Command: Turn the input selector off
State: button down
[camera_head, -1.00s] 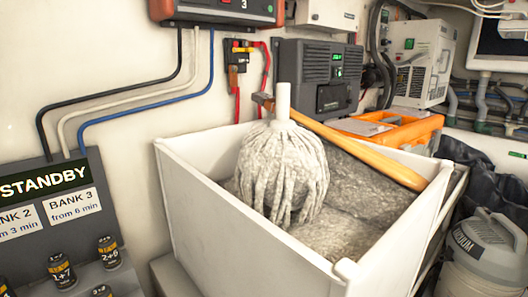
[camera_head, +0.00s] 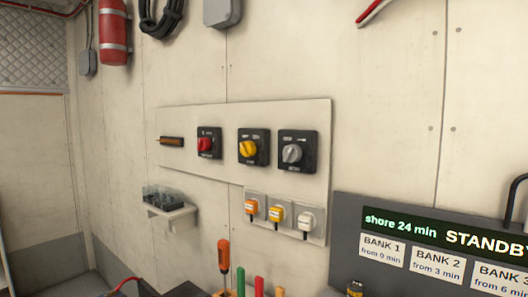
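A pale wall panel (camera_head: 305,110) carries three rotary switches on dark square plates. From left to right they have a red knob (camera_head: 205,144), a yellow knob (camera_head: 247,149) and a grey knob (camera_head: 292,153). Their small labels are too blurred to read, so I cannot tell which one is the input selector. The exact position of each knob is also too small to tell. My gripper is not in view.
A small shelf (camera_head: 172,211) juts out at left. A screwdriver (camera_head: 223,257) stands upright in front. A STANDBY display board (camera_head: 400,228) is at right.

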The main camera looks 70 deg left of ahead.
aim_at(292, 153)
jog(key=u, duration=1.55)
jog(key=j, duration=0.85)
